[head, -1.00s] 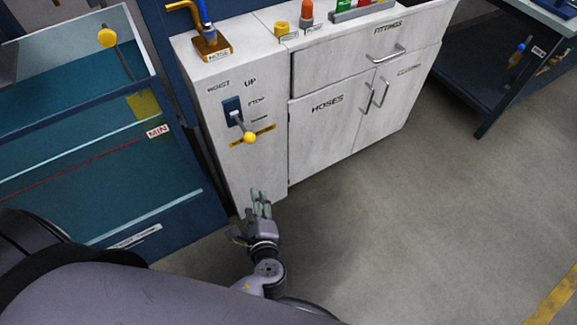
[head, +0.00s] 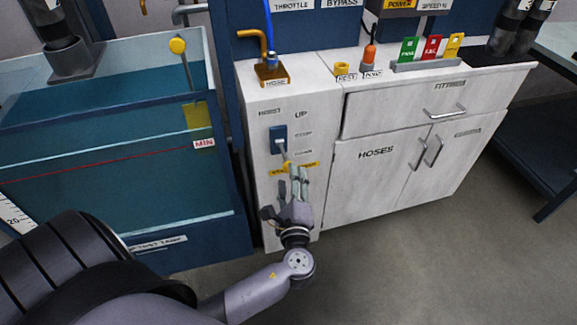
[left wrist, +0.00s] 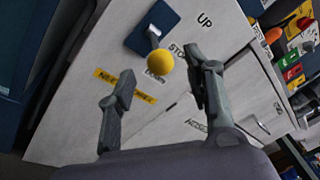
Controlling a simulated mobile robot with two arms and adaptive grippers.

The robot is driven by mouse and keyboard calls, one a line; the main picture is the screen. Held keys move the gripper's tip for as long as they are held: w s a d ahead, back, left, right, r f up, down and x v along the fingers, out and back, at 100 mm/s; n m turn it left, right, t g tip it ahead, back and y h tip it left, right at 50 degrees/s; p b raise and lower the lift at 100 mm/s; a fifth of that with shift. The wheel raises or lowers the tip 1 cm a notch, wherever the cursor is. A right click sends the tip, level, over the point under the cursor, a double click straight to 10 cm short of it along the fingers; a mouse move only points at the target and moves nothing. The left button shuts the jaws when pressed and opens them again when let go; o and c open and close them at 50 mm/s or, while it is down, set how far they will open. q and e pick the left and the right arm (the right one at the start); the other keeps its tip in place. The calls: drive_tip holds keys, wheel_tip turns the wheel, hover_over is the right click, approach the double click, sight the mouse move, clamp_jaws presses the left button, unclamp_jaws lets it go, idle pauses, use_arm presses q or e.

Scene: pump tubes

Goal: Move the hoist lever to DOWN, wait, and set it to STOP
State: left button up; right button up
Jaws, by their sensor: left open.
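The hoist lever (head: 284,152) sticks out from a blue plate (head: 279,134) on the side of the white cabinet, with UP, STOP and DOWN labels beside it. It slants downward and outward; I cannot tell its exact setting. Its yellow knob (head: 288,167) is just above my left gripper (head: 291,177). In the left wrist view the knob (left wrist: 160,62) appears between the spread fingers of the left gripper (left wrist: 160,72), near the DOWN label. The gripper is open and I see no contact. My right gripper is in neither view.
A water tank (head: 120,215) stands left of the cabinet (head: 380,180), with a yellow-knobbed rod (head: 178,46). A hose fitting (head: 271,72) and coloured tags sit on top. Cabinet door handles (head: 427,153) stick out at right. The floor in front is clear.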

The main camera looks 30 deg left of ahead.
sight(284, 155)
use_arm(q)
drive_tip(key=x, duration=0.5)
drive_tip(key=shift+c, duration=0.6)
clamp_jaws()
idle(0.3)
